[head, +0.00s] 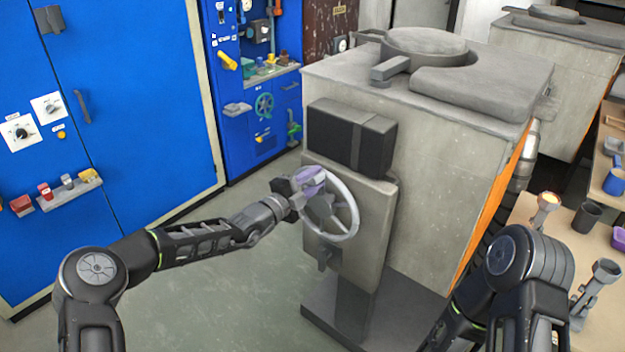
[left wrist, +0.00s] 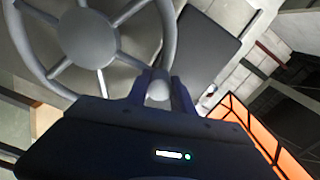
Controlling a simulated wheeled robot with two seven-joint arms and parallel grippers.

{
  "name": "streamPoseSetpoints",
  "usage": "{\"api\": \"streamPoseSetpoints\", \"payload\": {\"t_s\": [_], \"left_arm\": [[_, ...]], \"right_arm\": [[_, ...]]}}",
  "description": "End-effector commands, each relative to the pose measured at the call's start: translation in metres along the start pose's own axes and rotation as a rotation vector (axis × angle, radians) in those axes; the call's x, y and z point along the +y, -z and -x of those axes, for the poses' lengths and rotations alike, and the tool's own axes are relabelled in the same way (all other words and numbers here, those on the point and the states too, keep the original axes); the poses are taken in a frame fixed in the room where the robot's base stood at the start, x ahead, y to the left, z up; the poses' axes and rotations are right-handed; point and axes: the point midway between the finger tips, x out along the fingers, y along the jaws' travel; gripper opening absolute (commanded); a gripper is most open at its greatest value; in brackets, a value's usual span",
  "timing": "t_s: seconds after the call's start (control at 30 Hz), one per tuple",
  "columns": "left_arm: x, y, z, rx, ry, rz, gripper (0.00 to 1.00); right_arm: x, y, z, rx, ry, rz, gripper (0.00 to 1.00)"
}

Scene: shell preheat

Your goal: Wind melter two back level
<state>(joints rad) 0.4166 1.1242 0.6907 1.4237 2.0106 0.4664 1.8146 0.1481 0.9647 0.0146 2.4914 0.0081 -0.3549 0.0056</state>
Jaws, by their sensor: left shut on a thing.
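The melter (head: 440,145) is a large grey block with a round lid on top, in the middle right of the head view. A grey spoked handwheel (head: 345,228) is on its front pedestal, below a black box. My left gripper (head: 308,182) is shut on the wheel's rim at its upper left. In the left wrist view the handwheel (left wrist: 88,38) fills the upper left, and the fingers of my left gripper (left wrist: 158,90) stand on both sides of a rounded grey part of it. My right gripper is not in view; only my right arm shows.
A second melter (head: 545,75) stands at the back right. Wooden benches at the right hold a dark cup (head: 587,217), a blue pot (head: 613,181) and a grey stand (head: 597,285). Blue cabinets (head: 130,120) line the left. The floor (head: 225,280) before the melter is clear.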

Motion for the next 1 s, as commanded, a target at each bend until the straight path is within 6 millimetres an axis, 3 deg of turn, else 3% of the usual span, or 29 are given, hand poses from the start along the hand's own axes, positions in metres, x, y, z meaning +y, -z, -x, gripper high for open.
{"api": "streamPoseSetpoints", "payload": {"t_s": [0.03, 0.17, 0.2, 0.43, 0.8, 1.0], "left_arm": [[-0.008, 0.004, -0.002, 0.005, 0.015, 0.004, 0.00], [-0.008, 0.004, -0.002, 0.005, 0.016, 0.004, 0.00], [-0.008, 0.004, -0.003, 0.005, 0.016, 0.004, 0.30], [-0.007, 0.004, -0.002, 0.006, 0.013, 0.002, 0.49], [-0.003, 0.002, 0.001, 0.003, 0.006, 0.001, 0.50], [-0.002, 0.001, 0.018, 0.002, 0.006, 0.002, 0.50]], "right_arm": [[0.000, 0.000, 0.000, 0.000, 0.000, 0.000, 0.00], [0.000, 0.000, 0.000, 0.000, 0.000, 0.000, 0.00], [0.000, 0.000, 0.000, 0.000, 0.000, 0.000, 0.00], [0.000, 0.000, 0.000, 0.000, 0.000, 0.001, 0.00], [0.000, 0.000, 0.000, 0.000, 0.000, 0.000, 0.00], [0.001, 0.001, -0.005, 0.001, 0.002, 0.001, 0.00]]}}
